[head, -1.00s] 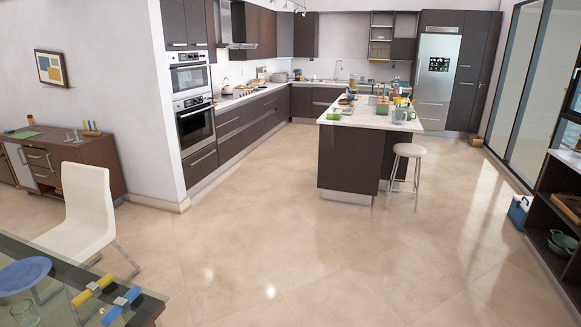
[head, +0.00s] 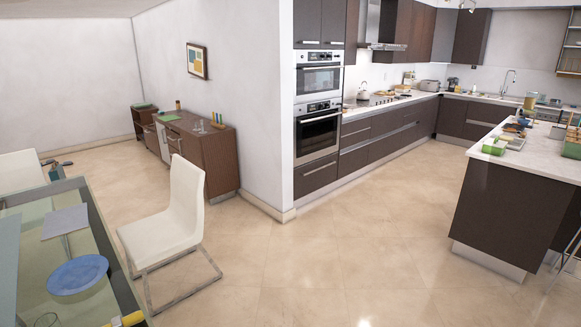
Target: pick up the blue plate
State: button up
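The blue plate (head: 77,275) lies flat on the glass-topped table (head: 107,262) at the lower left of the head view. It is round and appears empty. A grey flat rectangular piece (head: 65,222) lies behind it on the same table. My gripper is not in view.
A white chair (head: 175,215) stands at the right side of the glass table. A drinking glass (head: 46,319) shows at the bottom edge. A brown sideboard (head: 208,155) stands by the wall, and the kitchen island (head: 508,205) is at the right. Open tiled floor (head: 310,270) lies between.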

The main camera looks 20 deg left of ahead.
aim_at(77, 275)
jog(key=i+j+u, duration=0.15)
jog(key=i+u, duration=0.2)
jog(key=i, duration=0.15)
jog(key=i+u, duration=0.35)
jog(key=i, duration=0.15)
jog(key=i+l+u, duration=0.15)
jog(key=i+u, duration=0.2)
jog(key=i+l+u, duration=0.35)
jog(key=i, duration=0.25)
jog(key=i+j+u, duration=0.15)
jog(key=u, duration=0.3)
jog(key=i+j+u, duration=0.1)
jog(key=i+u, duration=0.15)
jog(key=u, duration=0.25)
jog(key=i+u, duration=0.2)
jog(key=u, duration=0.25)
jog(key=i+u, duration=0.2)
jog(key=u, duration=0.3)
jog(key=i+l+u, duration=0.15)
jog(key=u, duration=0.3)
jog(key=i+u, duration=0.2)
jog(key=i+l, duration=0.05)
jog(key=i, duration=0.05)
